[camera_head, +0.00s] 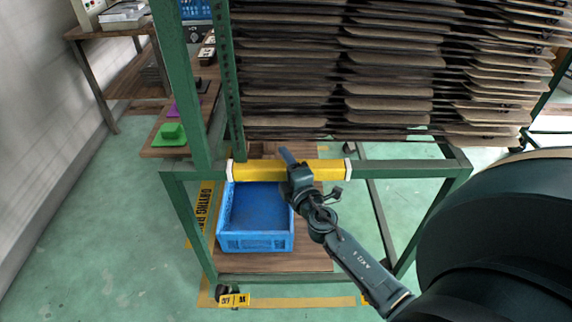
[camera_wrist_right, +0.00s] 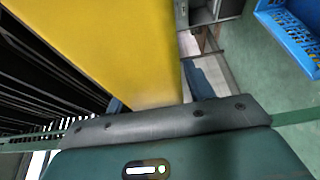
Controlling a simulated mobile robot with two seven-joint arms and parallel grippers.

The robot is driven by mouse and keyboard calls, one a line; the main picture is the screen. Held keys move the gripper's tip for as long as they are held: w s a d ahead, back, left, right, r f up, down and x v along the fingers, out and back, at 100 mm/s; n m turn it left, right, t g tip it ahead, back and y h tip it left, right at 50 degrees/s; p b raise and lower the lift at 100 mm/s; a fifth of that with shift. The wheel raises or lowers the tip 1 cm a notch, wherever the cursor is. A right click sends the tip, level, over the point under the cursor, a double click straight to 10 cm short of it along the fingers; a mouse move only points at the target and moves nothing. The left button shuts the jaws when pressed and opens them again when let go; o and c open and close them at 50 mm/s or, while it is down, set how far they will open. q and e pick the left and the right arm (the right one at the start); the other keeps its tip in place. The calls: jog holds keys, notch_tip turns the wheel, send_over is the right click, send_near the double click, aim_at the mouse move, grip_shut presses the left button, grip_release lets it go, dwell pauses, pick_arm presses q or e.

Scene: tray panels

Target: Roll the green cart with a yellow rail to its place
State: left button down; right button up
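The green cart (camera_head: 417,173) stands in front of me, with a horizontal yellow rail (camera_head: 262,171) on its near top bar. The rail also fills much of the right wrist view (camera_wrist_right: 130,45). My right gripper (camera_head: 294,172) is at the right part of the rail. Its fingers (camera_wrist_right: 155,98) lie on both sides of the rail and look closed against it. Yellow floor markings (camera_head: 290,301) with black lettering show under and beside the cart. My left gripper is not in view.
A blue crate (camera_head: 256,242) sits on the cart's low wooden deck. Stacks of brown panels (camera_head: 390,72) fill the rack above and behind. A workbench (camera_head: 105,32) and a green block (camera_head: 171,134) on a wooden shelf are at left. Green floor is clear at lower left.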

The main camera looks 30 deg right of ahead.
grip_shut()
dwell(0.3)
jog(key=shift+a+f, duration=0.1)
